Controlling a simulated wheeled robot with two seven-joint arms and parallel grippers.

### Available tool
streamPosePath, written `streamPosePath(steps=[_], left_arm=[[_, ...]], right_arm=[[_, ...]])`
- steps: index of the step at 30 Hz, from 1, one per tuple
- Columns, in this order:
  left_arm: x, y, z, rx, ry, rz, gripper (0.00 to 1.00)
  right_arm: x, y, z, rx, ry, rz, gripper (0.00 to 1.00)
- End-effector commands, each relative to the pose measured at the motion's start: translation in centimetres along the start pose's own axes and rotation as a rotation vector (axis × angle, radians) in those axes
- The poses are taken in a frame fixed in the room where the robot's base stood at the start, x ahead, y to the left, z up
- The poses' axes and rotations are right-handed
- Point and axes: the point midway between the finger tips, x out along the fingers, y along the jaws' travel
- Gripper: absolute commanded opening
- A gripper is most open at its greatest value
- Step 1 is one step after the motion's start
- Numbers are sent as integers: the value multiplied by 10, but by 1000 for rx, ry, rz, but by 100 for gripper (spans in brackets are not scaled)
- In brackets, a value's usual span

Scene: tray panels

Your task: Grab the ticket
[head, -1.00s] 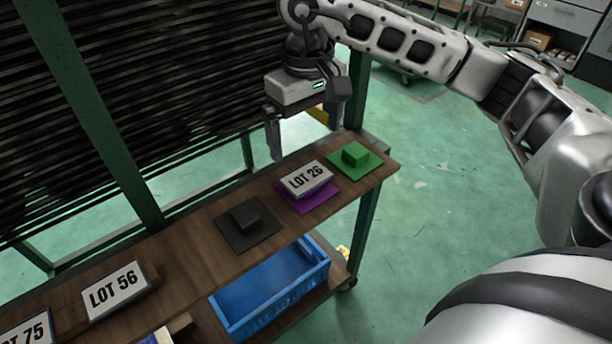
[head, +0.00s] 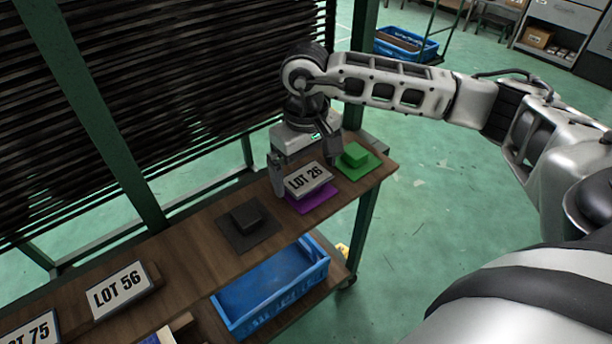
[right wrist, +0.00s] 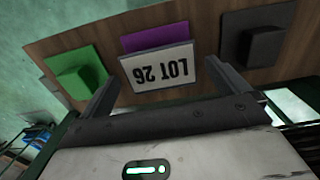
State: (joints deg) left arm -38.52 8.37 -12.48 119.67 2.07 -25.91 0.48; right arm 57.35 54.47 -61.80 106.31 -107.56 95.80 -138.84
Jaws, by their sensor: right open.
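The ticket, a white plate reading "LOT 26" (head: 309,178), stands tilted on a purple pad (head: 312,199) on the wooden shelf. In the right wrist view the ticket (right wrist: 158,69) appears upside down, with the purple pad (right wrist: 155,39) behind it. My right gripper (head: 304,168) is open, low over the shelf, with one finger to each side of the ticket. In the right wrist view the gripper (right wrist: 166,82) shows a gap between each finger and the ticket's edge, the right finger being closer. My left gripper is not in view.
A green block on a green pad (head: 355,158) sits just right of the ticket, and a black block on a black pad (head: 246,218) to its left. "LOT 56" (head: 119,290) and "LOT 75" (head: 30,335) plates stand further left. A blue bin (head: 270,290) is below.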

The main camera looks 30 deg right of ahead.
Motion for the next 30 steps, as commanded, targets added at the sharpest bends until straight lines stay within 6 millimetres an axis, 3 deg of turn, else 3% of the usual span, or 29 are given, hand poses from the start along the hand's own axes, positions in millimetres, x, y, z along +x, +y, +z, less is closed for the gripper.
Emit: streamPosePath(steps=[30], left_arm=[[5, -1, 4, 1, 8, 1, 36]], right_arm=[[4, 0, 0, 0, 0, 0, 100]])
